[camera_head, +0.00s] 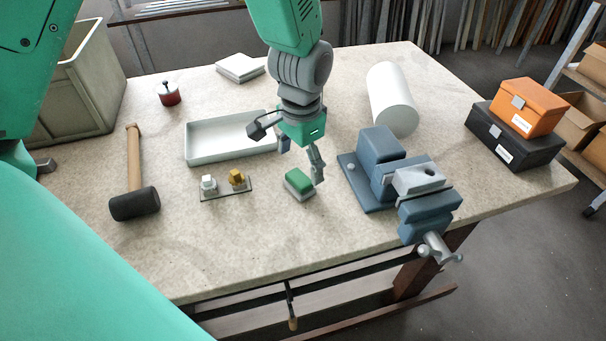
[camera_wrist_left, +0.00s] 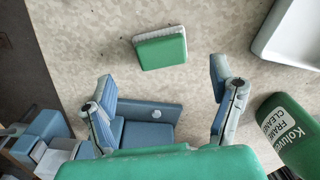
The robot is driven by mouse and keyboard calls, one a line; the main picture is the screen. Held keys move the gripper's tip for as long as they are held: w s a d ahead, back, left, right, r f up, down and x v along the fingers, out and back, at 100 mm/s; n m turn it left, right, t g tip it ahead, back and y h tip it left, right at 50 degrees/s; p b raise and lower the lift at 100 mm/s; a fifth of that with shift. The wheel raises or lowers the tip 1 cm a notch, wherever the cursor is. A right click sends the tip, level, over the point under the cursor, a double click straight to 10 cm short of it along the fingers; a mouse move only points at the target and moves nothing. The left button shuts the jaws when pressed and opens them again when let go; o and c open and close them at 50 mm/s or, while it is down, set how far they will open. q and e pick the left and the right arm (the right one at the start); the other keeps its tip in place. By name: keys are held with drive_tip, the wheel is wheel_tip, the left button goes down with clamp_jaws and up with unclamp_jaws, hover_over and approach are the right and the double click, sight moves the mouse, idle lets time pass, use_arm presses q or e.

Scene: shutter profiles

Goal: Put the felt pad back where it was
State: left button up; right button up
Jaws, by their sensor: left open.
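The felt pad appears to be the small green-topped block with a pale base (camera_head: 298,183), lying flat on the bench left of the vise. It also shows in the left wrist view (camera_wrist_left: 160,50). My left gripper (camera_head: 298,158) hangs just above and behind it. In the left wrist view its two fingers (camera_wrist_left: 163,82) are spread, with nothing between them, and the pad lies beyond their tips, apart from them. In the head view one finger overlaps the pad's right edge.
A blue vise (camera_head: 383,160) stands right of the pad. A shallow tray (camera_head: 212,156), a holder with small knobs (camera_head: 228,193) and a mallet (camera_head: 134,200) lie left. The bench in front of the pad is clear.

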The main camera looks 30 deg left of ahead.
sight(302, 180)
use_arm(q)
drive_tip(key=r, duration=0.4)
drive_tip(key=shift+d+r, duration=0.25)
drive_tip(key=shift+r, duration=0.15)
drive_tip(key=shift+d+r, duration=0.35)
drive_tip(key=shift+r, duration=0.2)
use_arm(e)
drive_tip(key=shift+d+r, duration=0.1)
drive_tip(key=shift+d, duration=0.3)
use_arm(q)
drive_tip(key=shift+a, duration=0.1)
